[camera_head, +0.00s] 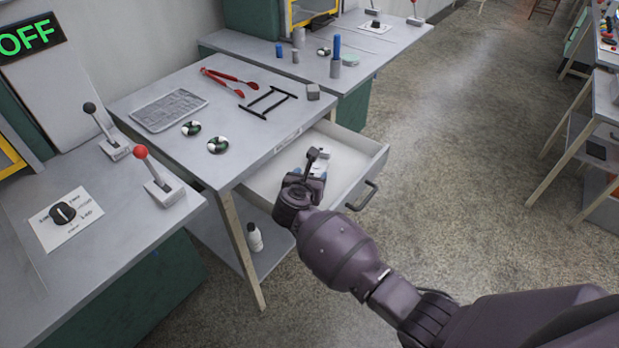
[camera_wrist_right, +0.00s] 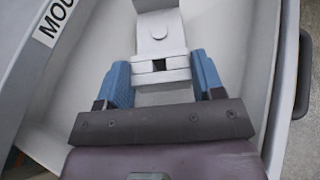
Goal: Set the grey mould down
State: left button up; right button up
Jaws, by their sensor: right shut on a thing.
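The grey mould (camera_wrist_right: 158,48) shows in the right wrist view as a pale grey, stepped block with a dark slot, between the blue finger pads of my right gripper (camera_wrist_right: 162,72). The gripper is shut on it. In the head view my right gripper (camera_head: 307,174) is inside the open drawer (camera_head: 258,188), and my wrist largely hides the mould. The drawer's pale floor lies around and below the mould; I cannot tell whether the mould touches it. My left gripper is not in view.
The drawer front has a handle (camera_head: 363,196).

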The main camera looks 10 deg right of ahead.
jog(key=shift+r, duration=0.15)
jog(key=shift+f+b, duration=0.3)
jog(key=shift+f, duration=0.15)
jog(key=shift+f, duration=0.2)
jog(key=o, duration=1.2)
jog(key=shift+r, duration=0.25)
jog(key=shift+r+p+v, duration=0.1)
jog(key=shift+p+v, duration=0.25)
jog(key=shift+v, duration=1.6)
jog(key=shift+r+p+v, duration=0.15)
jog(key=shift+p+v, duration=0.2)
jog(key=shift+v, duration=1.65)
jog(key=shift+w+d, duration=0.1)
